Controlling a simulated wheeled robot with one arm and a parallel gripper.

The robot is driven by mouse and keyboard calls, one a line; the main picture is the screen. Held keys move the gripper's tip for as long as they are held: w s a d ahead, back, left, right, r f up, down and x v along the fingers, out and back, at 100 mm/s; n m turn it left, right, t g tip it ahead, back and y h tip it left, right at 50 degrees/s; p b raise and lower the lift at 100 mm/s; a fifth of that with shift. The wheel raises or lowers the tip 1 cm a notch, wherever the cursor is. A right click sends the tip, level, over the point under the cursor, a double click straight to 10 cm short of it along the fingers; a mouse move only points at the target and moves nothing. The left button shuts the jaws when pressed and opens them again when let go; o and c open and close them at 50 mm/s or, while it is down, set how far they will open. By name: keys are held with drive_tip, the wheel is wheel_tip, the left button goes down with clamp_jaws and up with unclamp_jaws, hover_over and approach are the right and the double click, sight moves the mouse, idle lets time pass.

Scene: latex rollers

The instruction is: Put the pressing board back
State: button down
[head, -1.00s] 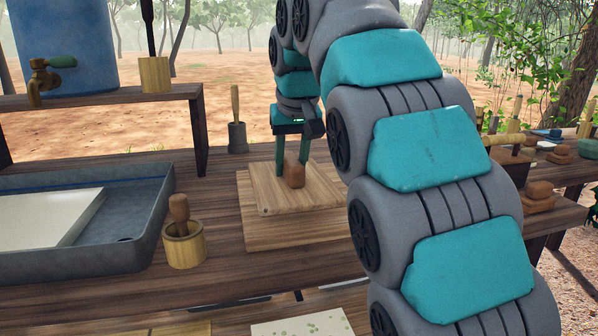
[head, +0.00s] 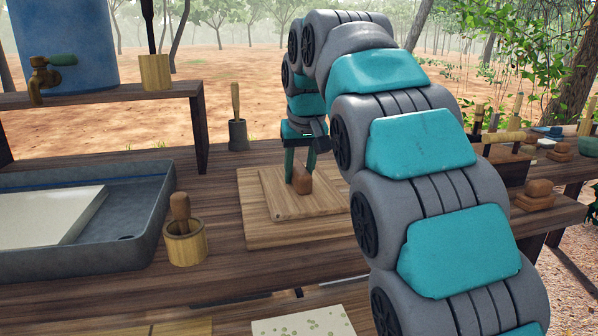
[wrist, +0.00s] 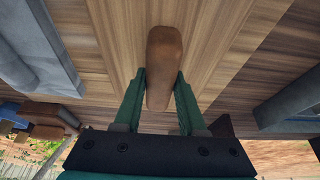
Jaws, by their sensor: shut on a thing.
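The pressing board is a square light wooden board (head: 283,207) with a brown block handle (head: 302,183) standing on top. It lies flat over a larger wooden base board (head: 255,232), set a little toward its right side; whether it touches the base cannot be told. My gripper (head: 301,168) reaches down from above, its green fingers shut on the handle. In the wrist view the handle (wrist: 163,55) sits between the two fingers (wrist: 162,100), with wood grain around it.
A grey basin (head: 150,235) with a white slab (head: 45,215) is at left. A wooden cup with a pestle (head: 185,245) stands left of the base board. A dark mortar (head: 238,137) stands behind. A shelf (head: 110,97) holds a blue barrel (head: 70,45).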

drive_tip(key=shift+f, duration=0.15)
drive_tip(key=shift+c, duration=2.4)
unclamp_jaws()
